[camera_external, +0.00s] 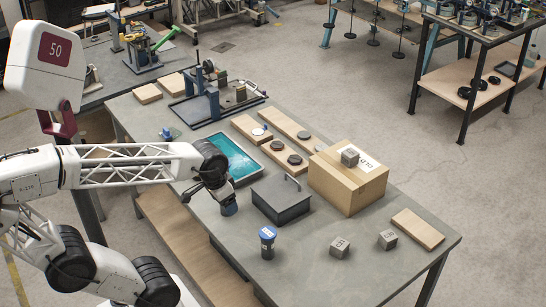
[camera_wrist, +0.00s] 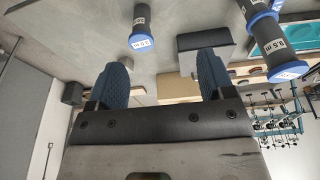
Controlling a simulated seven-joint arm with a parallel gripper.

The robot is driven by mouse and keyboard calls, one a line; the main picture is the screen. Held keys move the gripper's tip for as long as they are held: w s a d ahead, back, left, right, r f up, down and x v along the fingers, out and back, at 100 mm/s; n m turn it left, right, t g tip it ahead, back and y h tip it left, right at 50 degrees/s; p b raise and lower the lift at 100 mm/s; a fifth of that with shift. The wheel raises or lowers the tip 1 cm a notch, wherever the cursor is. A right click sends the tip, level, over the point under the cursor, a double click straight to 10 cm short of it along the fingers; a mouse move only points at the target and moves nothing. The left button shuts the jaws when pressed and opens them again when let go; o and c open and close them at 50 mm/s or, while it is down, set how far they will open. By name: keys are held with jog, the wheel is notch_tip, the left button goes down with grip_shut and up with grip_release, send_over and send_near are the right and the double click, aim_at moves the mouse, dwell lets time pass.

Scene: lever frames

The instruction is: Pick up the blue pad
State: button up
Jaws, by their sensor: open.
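A flat teal-blue rectangle (camera_external: 230,157) lies on the grey bench, left of centre, and is the thing most like a blue pad. Part of a teal surface also shows at the right of the wrist view (camera_wrist: 297,33). My gripper (camera_external: 227,208) hangs over the bench in front of its near end; I cannot tell the exact height. In the wrist view its two blue ribbed fingers (camera_wrist: 162,82) stand apart with nothing between them. A dark cylinder with a blue labelled cap (camera_external: 267,242) stands to the right of my gripper. It may be a capped cylinder seen in the wrist view (camera_wrist: 142,28).
A dark lidded box (camera_external: 281,200) and a cardboard box (camera_external: 345,187) stand right of my gripper. Two small grey cubes (camera_external: 340,247) (camera_external: 388,239) lie nearer the front. Wooden boards with discs (camera_external: 285,155) lie behind. Bare bench shows at the front (camera_external: 300,275).

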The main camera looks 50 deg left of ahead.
jog(key=shift+c, duration=0.4)
jog(key=w+a+r+n+g, duration=0.15)
jog(key=w+a+n, duration=0.65)
jog(key=w+a, duration=1.4)
jog(key=w+a+f+n, duration=0.1)
jog(key=a+f+n, duration=0.1)
jog(key=a, duration=0.9)
jog(key=w+a+f+n, duration=0.1)
jog(key=a+f+n, duration=0.1)
jog(key=a, duration=0.9)
jog(key=n+g, duration=0.1)
jog(key=n, duration=0.5)
send_over(165, 129)
jog(key=f, duration=1.3)
jog(key=shift+w+d, duration=0.3)
jog(key=shift+w, duration=0.05)
jog(key=shift+s+a+f, duration=0.15)
jog(key=shift+s+a, duration=0.1)
jog(key=shift+a, duration=0.1)
